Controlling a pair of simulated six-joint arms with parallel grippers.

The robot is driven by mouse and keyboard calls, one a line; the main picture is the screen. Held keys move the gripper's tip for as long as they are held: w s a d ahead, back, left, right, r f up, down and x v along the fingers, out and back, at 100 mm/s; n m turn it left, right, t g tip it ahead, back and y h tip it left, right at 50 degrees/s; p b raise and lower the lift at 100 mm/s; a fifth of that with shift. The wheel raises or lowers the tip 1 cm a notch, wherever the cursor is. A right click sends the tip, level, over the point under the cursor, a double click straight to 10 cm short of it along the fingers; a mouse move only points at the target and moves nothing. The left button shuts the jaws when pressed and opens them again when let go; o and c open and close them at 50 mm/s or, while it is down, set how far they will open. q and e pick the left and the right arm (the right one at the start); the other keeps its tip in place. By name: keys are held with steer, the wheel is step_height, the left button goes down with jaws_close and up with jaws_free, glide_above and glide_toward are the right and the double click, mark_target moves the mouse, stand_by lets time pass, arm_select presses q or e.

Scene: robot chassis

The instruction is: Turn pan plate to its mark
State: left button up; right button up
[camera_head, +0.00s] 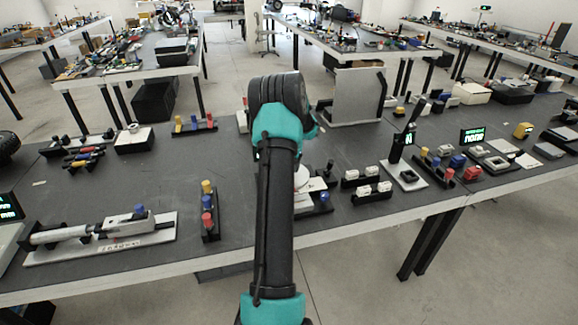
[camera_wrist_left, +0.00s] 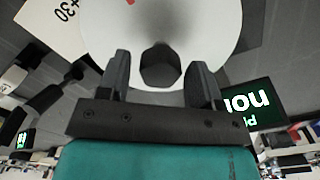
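The pan plate (camera_wrist_left: 218,35) is a white round disc in the left wrist view, with a dark six-sided knob (camera_wrist_left: 161,67) on it. My left gripper (camera_wrist_left: 160,84) is open, one finger on each side of the knob with a gap on both sides. A white card (camera_wrist_left: 50,22) with "+30" lies at the plate's upper left. In the head view my left arm covers most of the plate; a small white part (camera_head: 302,178) shows to the arm's right. The gripper's fingers are hidden there. My right gripper is not in view.
A dark display (camera_wrist_left: 252,104) with partly cut-off text stands right of the plate in the left wrist view. In the head view, black holders with white blocks (camera_head: 371,190) stand right of my arm. A stand with coloured pegs (camera_head: 209,212) is to its left.

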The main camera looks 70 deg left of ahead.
arm_select(q)
steer(key=shift+o, duration=0.5)
step_height(320, 180, up, 17)
steer(key=shift+r, duration=0.2)
stand_by(0.6)
